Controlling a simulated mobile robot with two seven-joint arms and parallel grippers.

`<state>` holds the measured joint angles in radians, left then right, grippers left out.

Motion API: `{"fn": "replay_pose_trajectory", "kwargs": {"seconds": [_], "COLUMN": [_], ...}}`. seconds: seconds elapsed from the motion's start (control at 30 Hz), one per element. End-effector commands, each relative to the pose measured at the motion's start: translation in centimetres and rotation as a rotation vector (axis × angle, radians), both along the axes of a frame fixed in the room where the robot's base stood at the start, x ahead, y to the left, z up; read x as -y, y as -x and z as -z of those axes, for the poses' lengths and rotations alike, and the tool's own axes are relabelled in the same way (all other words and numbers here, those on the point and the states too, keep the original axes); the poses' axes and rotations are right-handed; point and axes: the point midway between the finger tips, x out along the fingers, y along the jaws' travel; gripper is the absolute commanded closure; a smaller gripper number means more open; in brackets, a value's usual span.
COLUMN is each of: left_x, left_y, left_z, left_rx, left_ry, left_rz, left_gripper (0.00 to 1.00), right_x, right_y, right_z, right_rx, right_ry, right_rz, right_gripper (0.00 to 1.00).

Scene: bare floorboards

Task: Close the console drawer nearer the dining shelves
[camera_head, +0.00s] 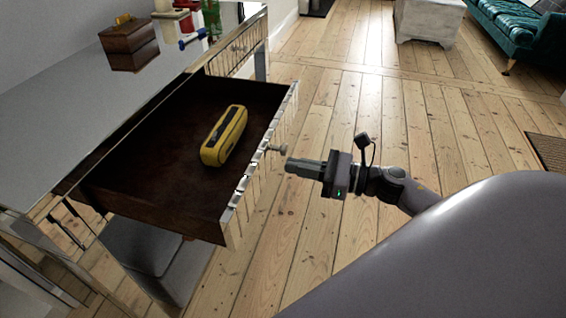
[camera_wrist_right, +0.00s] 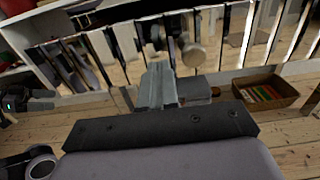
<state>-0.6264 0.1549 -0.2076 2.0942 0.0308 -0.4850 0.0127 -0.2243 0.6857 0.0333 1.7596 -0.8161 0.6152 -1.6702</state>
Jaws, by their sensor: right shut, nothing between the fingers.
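The console (camera_head: 85,60) stands at the left in the head view. One of its drawers (camera_head: 150,185) is pulled well out, with a dark wooden inside and a mirrored, slatted front (camera_head: 262,165). A round knob (camera_head: 277,149) sits on that front and also shows in the right wrist view (camera_wrist_right: 193,55). My right gripper (camera_head: 292,167) is shut and empty, just outside the front near the knob. In the right wrist view its fingers (camera_wrist_right: 158,85) point at the mirrored slats; I cannot tell whether they touch.
A yellow rounded object (camera_head: 224,136) lies in the open drawer. A brown wooden box (camera_head: 130,45) and small colourful items stand on the console top. A grey bin (camera_head: 150,250) is below the drawer. A basket (camera_wrist_right: 265,92) shows in the wrist view.

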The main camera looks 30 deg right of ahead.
Motion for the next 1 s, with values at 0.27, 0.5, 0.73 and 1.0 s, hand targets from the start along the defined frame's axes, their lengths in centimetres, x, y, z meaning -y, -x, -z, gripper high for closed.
{"fn": "replay_pose_trajectory", "kwargs": {"seconds": [0.27,0.5,0.73,1.0], "left_x": [0.0,0.0,-0.1,-0.1], "left_y": [0.1,0.1,0.1,0.1], "left_z": [0.2,0.4,0.4,0.4], "left_rx": [-0.008,-0.011,-0.011,-0.004], "left_ry": [0.004,0.003,0.003,0.001], "left_rz": [-0.007,-0.009,-0.009,-0.005], "left_gripper": [0.10,0.10,0.10,0.10], "right_x": [-1.9,-2.3,-2.3,-2.7], "right_y": [-2.2,-2.7,-2.6,-3.2], "right_z": [0.0,0.0,0.0,0.0], "right_rx": [0.000,-0.001,-0.001,0.001], "right_ry": [-0.003,-0.002,-0.002,-0.003], "right_rz": [0.001,0.000,0.000,0.000], "right_gripper": [1.00,1.00,1.00,1.00]}}
